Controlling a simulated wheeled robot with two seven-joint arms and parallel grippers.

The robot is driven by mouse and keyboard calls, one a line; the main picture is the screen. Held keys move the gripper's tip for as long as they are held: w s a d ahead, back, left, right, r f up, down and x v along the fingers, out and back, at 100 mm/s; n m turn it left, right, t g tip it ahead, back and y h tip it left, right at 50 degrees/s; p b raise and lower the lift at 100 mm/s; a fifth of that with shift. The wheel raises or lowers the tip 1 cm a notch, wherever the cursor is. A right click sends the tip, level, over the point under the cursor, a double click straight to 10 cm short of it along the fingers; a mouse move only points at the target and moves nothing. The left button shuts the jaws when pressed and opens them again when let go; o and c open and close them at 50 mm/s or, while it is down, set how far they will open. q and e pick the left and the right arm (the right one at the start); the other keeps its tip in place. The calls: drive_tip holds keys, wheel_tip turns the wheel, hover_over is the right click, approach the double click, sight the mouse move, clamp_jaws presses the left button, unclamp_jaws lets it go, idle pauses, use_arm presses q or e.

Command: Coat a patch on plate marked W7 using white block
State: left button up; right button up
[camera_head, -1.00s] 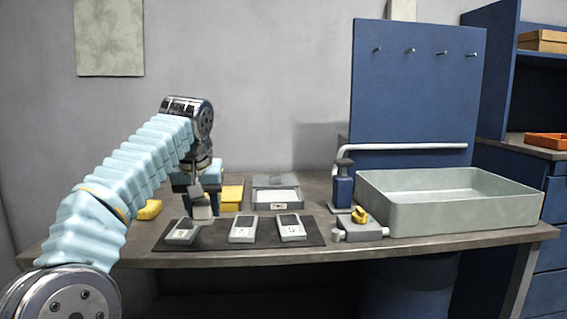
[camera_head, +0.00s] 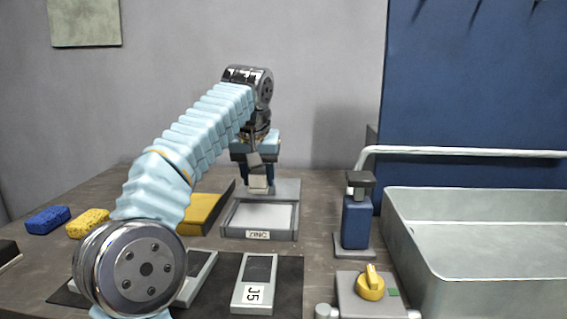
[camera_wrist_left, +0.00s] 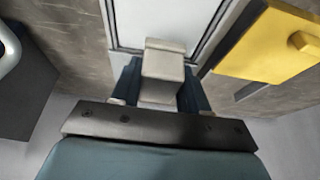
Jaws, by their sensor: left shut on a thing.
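My left gripper (camera_head: 257,178) is shut on the off-white block (camera_head: 258,186), which hangs below the fingers. The block also shows between the fingers in the left wrist view (camera_wrist_left: 162,66). It is over the back part of the grey tray labelled ZINC (camera_head: 230,232), which has a pale inside; I cannot tell whether it touches. A plate marked J5 (camera_head: 257,270) lies on the dark mat (camera_head: 288,276). Another plate (camera_head: 201,275) left of it is partly hidden by my arm, its mark out of sight. No W7 mark is readable. My right gripper is not in view.
A yellow lidded piece (camera_head: 204,212) stands left of the tray. Blue (camera_head: 48,219) and yellow (camera_head: 88,222) sponges lie at the left. A blue pump bottle (camera_head: 357,222), a yellow-knobbed valve (camera_head: 370,284) and a grey basin (camera_head: 470,240) are at the right.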

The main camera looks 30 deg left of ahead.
use_arm(q)
drive_tip(key=shift+w, duration=0.4)
drive_tip(key=shift+w+f, duration=0.1)
drive_tip(key=shift+f, duration=0.5)
drive_tip(key=b, duration=0.1)
hover_over(263, 213)
drive_tip(key=s, duration=0.1)
drive_tip(key=f, duration=0.4)
drive_tip(key=shift+d, duration=0.35)
drive_tip(key=shift+f+b, duration=0.4)
drive_tip(key=shift+b, duration=0.05)
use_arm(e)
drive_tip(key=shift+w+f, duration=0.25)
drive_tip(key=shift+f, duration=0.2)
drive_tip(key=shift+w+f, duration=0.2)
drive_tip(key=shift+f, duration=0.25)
use_arm(q)
drive_tip(key=shift+f+b, duration=0.35)
drive_tip(key=shift+f, duration=0.1)
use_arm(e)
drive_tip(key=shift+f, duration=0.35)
use_arm(q)
drive_tip(key=shift+s+f, duration=0.1)
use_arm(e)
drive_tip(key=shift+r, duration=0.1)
